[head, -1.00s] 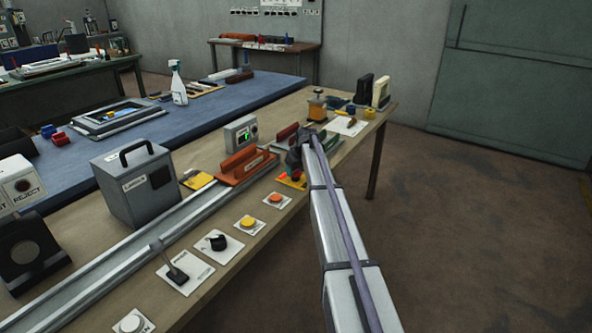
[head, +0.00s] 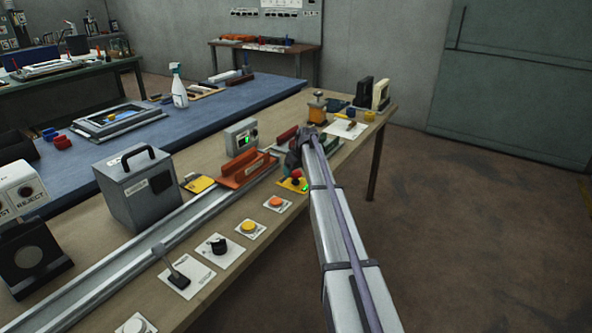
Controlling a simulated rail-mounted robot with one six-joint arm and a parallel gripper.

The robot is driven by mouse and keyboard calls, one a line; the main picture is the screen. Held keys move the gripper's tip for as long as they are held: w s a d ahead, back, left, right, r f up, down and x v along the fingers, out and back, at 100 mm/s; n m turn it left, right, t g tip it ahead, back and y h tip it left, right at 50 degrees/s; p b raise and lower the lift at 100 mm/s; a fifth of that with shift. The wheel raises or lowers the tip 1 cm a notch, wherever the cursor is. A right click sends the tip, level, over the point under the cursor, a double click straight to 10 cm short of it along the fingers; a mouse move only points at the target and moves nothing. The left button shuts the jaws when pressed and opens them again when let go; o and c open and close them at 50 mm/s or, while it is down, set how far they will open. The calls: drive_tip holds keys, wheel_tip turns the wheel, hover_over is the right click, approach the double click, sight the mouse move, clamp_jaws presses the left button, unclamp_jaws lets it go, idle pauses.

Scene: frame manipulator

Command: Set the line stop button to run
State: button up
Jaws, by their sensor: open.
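The line stop button, a red mushroom head (head: 296,175), sits on a yellow base (head: 289,184) near the table's right front part. A small green light shows on the base's right side. My gripper (head: 293,160) is just above and behind the button in this view, apart from it as far as I can tell. It is open and holds nothing that I can see. My arm hides part of the space to the right of the base.
An orange carriage (head: 246,169) stands on the long metal rail (head: 150,249) left of the button. An orange button (head: 276,202), a yellow button (head: 248,227) and a black knob (head: 218,243) line the front edge. A grey control box (head: 240,136) stands behind.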

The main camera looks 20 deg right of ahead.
drive_tip(key=p+v, duration=0.9)
drive_tip(key=v, duration=0.1)
drive_tip(key=shift+r+p, duration=0.35)
drive_tip(key=shift+r, duration=0.05)
drive_tip(key=shift+s, duration=0.1)
